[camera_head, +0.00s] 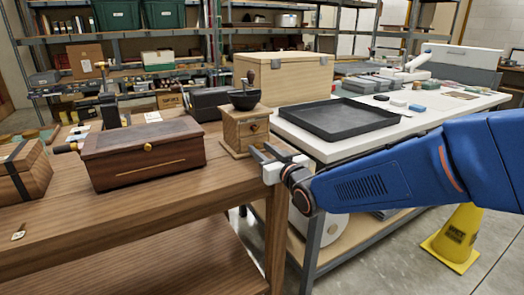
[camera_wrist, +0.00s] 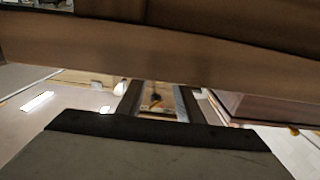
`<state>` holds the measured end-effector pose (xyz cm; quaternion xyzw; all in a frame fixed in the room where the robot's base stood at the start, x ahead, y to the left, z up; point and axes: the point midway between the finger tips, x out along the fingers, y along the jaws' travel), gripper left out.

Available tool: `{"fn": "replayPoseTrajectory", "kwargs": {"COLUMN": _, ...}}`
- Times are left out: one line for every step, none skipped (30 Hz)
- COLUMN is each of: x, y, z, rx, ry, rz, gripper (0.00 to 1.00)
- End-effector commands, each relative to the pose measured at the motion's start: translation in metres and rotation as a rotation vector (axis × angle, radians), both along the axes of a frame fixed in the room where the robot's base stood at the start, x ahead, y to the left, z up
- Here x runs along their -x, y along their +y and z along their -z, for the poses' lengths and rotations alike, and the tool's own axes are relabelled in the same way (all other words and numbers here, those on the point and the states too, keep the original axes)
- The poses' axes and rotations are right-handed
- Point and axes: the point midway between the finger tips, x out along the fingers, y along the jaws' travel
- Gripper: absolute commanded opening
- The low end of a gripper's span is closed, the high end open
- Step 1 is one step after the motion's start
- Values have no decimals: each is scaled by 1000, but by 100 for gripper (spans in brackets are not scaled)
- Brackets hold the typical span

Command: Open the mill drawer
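The mill (camera_head: 235,138) is a small wooden box with a dark bowl and crank on top, standing near the right end of the wooden bench. Its drawer front (camera_head: 258,132) faces right and carries a small round knob (camera_head: 253,127). The drawer looks shut. My gripper (camera_head: 262,151) is just in front of the mill at its lower right, with its two dark fingers apart and nothing between them. In the wrist view the fingers (camera_wrist: 158,103) frame a patch of light wood with a small dark knob-like shape (camera_wrist: 156,97). Contact with the knob is not visible.
A brown wooden chest (camera_head: 145,165) stands left of the mill on the bench (camera_head: 130,215). A black tray (camera_head: 340,128) lies on the white table to the right. A large pale wooden box (camera_head: 285,85) stands behind.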

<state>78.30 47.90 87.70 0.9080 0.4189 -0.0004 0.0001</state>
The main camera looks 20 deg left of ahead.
Motion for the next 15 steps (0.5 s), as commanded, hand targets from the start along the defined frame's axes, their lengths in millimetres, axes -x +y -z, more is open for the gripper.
{"fn": "replayPoseTrajectory", "kwargs": {"x": -1, "y": 1, "z": 0, "rx": 0, "ry": 0, "rz": 0, "gripper": 33}}
{"fn": "replayPoseTrajectory", "kwargs": {"x": -2, "y": 2, "z": 0, "rx": -1, "ry": -1, "rz": 0, "gripper": 33}}
{"fn": "replayPoseTrajectory", "kwargs": {"x": -2, "y": 2, "z": 0, "rx": -1, "ry": -1, "rz": 0, "gripper": 33}}
{"fn": "replayPoseTrajectory", "kwargs": {"x": -2, "y": 3, "z": 0, "rx": -1, "ry": -1, "rz": 0, "gripper": 33}}
{"fn": "replayPoseTrajectory", "kwargs": {"x": -2, "y": 3, "z": 0, "rx": -1, "ry": -1, "rz": 0, "gripper": 33}}
{"fn": "replayPoseTrajectory", "kwargs": {"x": -2, "y": 3, "z": 0, "rx": -1, "ry": -1, "rz": 0, "gripper": 33}}
{"fn": "replayPoseTrajectory", "kwargs": {"x": -2, "y": 3, "z": 0, "rx": -1, "ry": -1, "rz": 0, "gripper": 33}}
{"fn": "replayPoseTrajectory", "kwargs": {"x": -2, "y": 3, "z": 0, "rx": -1, "ry": -1, "rz": 0, "gripper": 33}}
{"fn": "replayPoseTrajectory", "kwargs": {"x": -2, "y": 2, "z": 0, "rx": -1, "ry": -1, "rz": 0, "gripper": 33}}
{"fn": "replayPoseTrajectory", "kwargs": {"x": -2, "y": 2, "z": 0, "rx": -1, "ry": -1, "rz": 0, "gripper": 33}}
{"fn": "replayPoseTrajectory", "kwargs": {"x": -2, "y": 2, "z": 0, "rx": -1, "ry": -1, "rz": 0, "gripper": 26}}
{"fn": "replayPoseTrajectory", "kwargs": {"x": -2, "y": 2, "z": 0, "rx": -1, "ry": -1, "rz": 0, "gripper": 16}}
{"fn": "replayPoseTrajectory", "kwargs": {"x": -2, "y": 2, "z": 0, "rx": -1, "ry": -1, "rz": 0, "gripper": 9}}
{"fn": "replayPoseTrajectory", "kwargs": {"x": -2, "y": 2, "z": 0, "rx": -1, "ry": -1, "rz": 0, "gripper": 2}}
{"fn": "replayPoseTrajectory", "kwargs": {"x": -2, "y": 2, "z": 0, "rx": -1, "ry": -1, "rz": 0, "gripper": 0}}
